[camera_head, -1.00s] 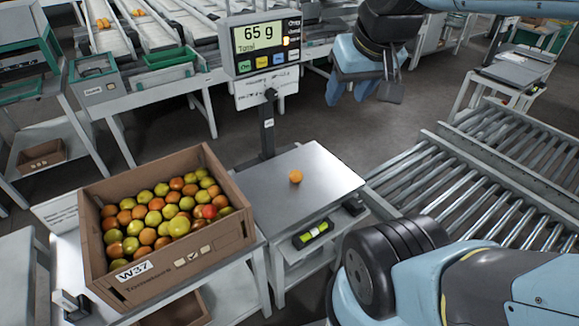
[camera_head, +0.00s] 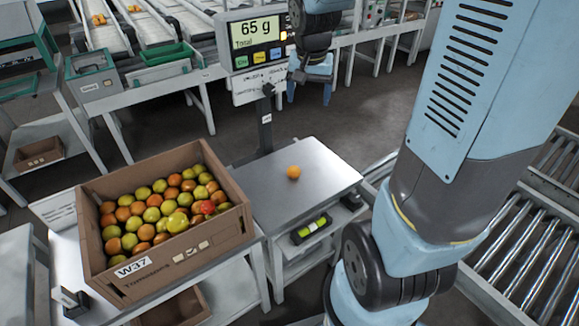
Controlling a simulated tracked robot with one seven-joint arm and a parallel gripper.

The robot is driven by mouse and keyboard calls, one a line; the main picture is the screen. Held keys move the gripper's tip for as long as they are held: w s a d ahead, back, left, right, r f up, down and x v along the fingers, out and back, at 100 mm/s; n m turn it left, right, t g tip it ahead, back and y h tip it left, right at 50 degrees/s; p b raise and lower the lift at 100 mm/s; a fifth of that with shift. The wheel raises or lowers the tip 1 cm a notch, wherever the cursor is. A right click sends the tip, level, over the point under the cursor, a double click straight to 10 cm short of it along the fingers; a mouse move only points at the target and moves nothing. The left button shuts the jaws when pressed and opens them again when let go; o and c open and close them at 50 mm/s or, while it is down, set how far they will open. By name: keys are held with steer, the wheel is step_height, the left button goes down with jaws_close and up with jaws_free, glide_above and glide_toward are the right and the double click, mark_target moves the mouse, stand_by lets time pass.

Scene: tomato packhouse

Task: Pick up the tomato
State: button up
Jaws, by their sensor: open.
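A single orange tomato (camera_head: 294,172) lies on the bare steel plate of the scale (camera_head: 262,187), right of the cardboard box. The scale's display (camera_head: 256,38) reads 65 g. My gripper (camera_head: 310,92) is at the upper middle of the view, behind and above the scale plate, well apart from the tomato. Its fingers point down and it looks empty. The gripper is seen partly, below the dark wrist. More tomatoes, green, yellow, orange and red, fill the cardboard box marked W37 (camera_head: 215,243).
The scale's display post (camera_head: 265,130) stands at the plate's back edge, near my gripper. A roller conveyor (camera_head: 520,250) runs at the right, partly behind my arm. A yellow-green level or tool (camera_head: 312,228) sits below the plate. Sorting lanes (camera_head: 105,40) lie at the back left.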

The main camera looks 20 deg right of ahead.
steer(key=w+f+m+g, duration=0.1)
steer(key=w+f+m, duration=0.1)
steer(key=w+f, duration=0.55)
steer(key=m+g, duration=0.1)
steer(key=m, duration=0.1)
glide_above(294, 167)
step_height(294, 167, down, 13)
steer(key=shift+y, duration=0.4)
steer(key=shift+s+a+f, duration=0.1)
steer(key=shift+f, duration=7.1)
steer(key=shift+c, duration=0.4)
steer(key=c, duration=0.7)
